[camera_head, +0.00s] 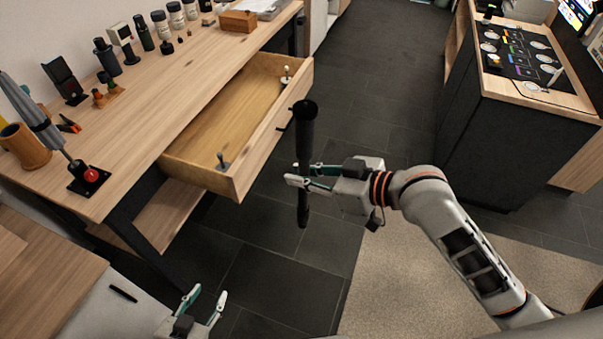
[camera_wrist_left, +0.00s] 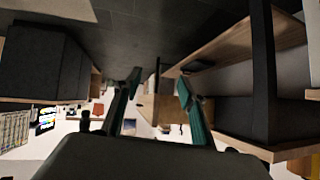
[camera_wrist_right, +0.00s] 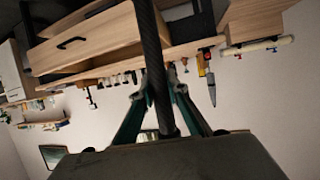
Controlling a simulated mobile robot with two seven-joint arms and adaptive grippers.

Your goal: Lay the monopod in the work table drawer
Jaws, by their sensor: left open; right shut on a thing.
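The monopod (camera_head: 305,135) is a black pole with a thicker top end. My right gripper (camera_head: 300,176) is shut around its shaft and holds it upright in the air, in front of the drawer. The monopod also shows between the fingers in the right wrist view (camera_wrist_right: 154,70). My left gripper (camera_head: 207,298) is open and empty, low at the bottom of the head view and away from the drawer. Its fingers show apart in the left wrist view (camera_wrist_left: 157,88).
The work table (camera_head: 160,85) carries bottles, small black stands, a wooden cup (camera_head: 25,146) and a wooden box (camera_head: 238,20). A dark counter (camera_head: 510,130) stands at the right. The floor between is clear.

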